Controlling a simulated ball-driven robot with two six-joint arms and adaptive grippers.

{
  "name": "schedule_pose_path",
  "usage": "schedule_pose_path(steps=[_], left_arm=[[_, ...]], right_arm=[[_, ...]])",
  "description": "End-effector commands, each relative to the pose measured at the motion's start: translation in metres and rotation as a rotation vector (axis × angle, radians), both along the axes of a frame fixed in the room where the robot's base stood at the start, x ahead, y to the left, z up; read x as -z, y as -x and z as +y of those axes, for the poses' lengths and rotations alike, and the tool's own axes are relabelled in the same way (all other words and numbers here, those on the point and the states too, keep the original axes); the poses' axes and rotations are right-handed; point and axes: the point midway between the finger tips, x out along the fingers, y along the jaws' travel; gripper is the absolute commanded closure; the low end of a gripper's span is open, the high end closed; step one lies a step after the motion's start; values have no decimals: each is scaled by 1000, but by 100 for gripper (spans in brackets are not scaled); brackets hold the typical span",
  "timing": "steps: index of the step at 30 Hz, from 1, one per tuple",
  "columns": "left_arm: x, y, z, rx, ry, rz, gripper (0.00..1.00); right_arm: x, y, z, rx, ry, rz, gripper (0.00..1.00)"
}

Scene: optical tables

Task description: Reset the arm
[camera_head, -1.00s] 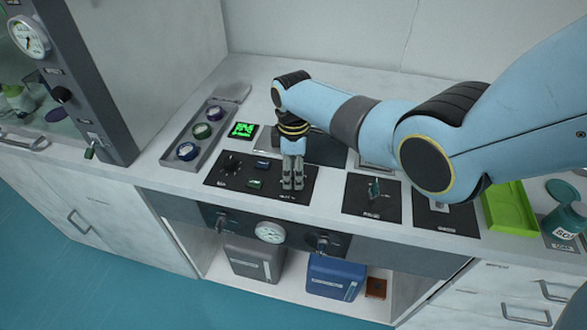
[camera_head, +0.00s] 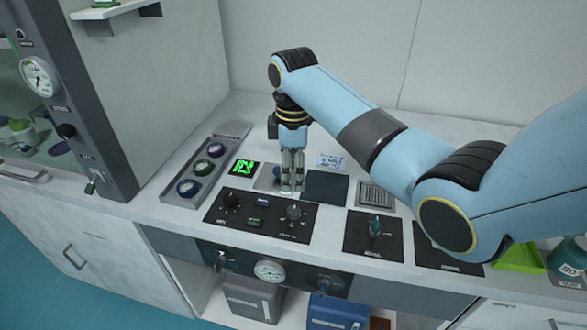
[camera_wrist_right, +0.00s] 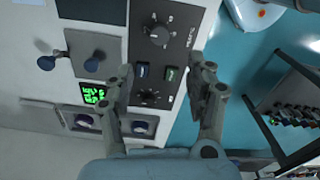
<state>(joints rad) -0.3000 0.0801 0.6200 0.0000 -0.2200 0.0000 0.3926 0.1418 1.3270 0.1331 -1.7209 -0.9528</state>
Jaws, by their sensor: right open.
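My right arm (camera_head: 330,105) reaches in from the right over the worktop. My right gripper (camera_head: 291,186) points down, open and with nothing seen between its fingers, just behind a black control panel (camera_head: 270,224). A round knob (camera_head: 294,212) on that panel shows clear in front of the fingertips. In the right wrist view the two fingers (camera_wrist_right: 162,78) stand apart, with the panel's knobs and buttons beyond them. My left gripper is not in view.
A tray with round lids (camera_head: 218,139) and a green lit display (camera_head: 243,167) lie left of the gripper. A switch panel (camera_head: 373,236), a vent plate (camera_head: 376,195) and a green tray (camera_head: 520,257) lie to the right. A tall gauge cabinet (camera_head: 75,95) stands at far left.

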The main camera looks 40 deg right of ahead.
Motion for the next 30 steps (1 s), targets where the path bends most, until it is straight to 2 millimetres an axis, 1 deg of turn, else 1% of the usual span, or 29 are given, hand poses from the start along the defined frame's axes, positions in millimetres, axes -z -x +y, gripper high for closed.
schedule_pose_path(steps=[15, 18, 20, 22, 23, 25, 27, 30], left_arm=[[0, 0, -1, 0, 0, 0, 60], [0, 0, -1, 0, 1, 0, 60], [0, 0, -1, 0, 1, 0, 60], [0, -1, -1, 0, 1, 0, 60], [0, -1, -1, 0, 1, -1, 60], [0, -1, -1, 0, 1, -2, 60], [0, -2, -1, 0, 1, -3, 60], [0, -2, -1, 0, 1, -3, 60]], right_arm=[[-1, 0, 0, 0, 0, 0, 45], [1, 5, 0, 16, 4, -6, 45], [6, 17, 1, 48, 11, -16, 45], [13, 40, 4, 114, 21, -41, 45], [16, 53, 6, 151, 25, -55, 45], [18, 87, 10, 254, 33, -99, 45], [14, 118, 14, 352, 32, -140, 45], [4, 153, 19, 463, 23, -190, 45]])
